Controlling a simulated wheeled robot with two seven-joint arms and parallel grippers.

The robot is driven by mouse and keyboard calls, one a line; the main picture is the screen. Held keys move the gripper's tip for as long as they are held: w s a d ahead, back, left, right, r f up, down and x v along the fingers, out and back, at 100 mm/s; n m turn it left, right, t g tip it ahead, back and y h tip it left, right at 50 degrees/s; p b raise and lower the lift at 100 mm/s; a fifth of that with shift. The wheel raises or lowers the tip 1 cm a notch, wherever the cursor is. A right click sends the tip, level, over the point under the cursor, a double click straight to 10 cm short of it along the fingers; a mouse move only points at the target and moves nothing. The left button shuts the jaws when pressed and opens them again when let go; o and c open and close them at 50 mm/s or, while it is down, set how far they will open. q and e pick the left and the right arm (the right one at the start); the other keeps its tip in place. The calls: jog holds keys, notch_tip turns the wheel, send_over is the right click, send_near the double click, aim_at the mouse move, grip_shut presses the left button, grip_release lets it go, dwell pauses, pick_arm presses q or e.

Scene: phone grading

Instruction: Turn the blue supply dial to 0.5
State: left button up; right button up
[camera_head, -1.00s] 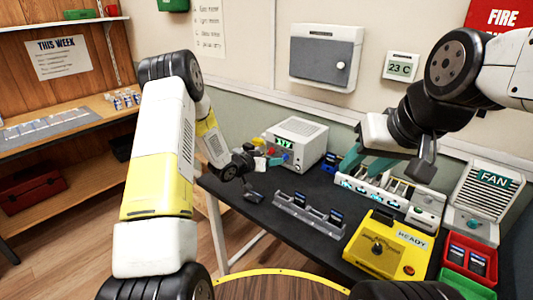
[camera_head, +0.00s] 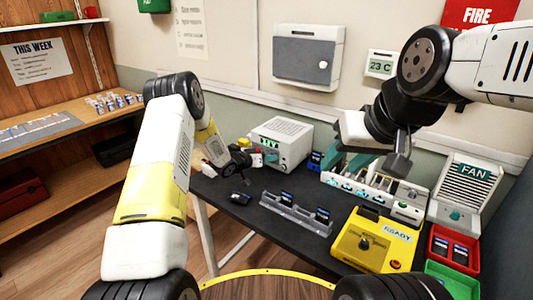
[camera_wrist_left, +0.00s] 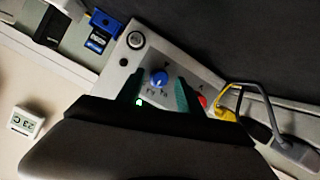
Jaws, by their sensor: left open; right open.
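The blue supply dial (camera_wrist_left: 159,79) is a round knob on the grey front panel of the supply in the left wrist view. My left gripper (camera_wrist_left: 160,93) is open, with one teal finger on each side of the dial; I cannot tell whether they touch it. In the head view the white supply box (camera_head: 282,140) stands at the back of the dark table. The scale reading is too small to read. My right gripper (camera_head: 345,165) is open above a white slotted unit (camera_head: 375,192).
A red knob or plug (camera_wrist_left: 202,101) and a yellow plug with a grey cable (camera_wrist_left: 226,112) are close to the left gripper. A fan (camera_head: 462,190) stands at right.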

pick_arm(q)
grip_shut()
jog(key=shift+d, duration=0.1)
jog(key=m, duration=0.1)
jog(key=m+t+y, duration=0.1)
jog(key=shift+s+d+m, duration=0.15)
jog(key=shift+m, duration=0.25)
jog(key=m+y, duration=0.1)
jog(key=m+t, duration=0.1)
jog(key=m, duration=0.1)
jog(key=shift+f+t+y, duration=0.1)
jog(key=shift+t+y, duration=0.2)
jog(key=shift+y, duration=0.1)
jog(key=shift+m, duration=0.4)
grip_release()
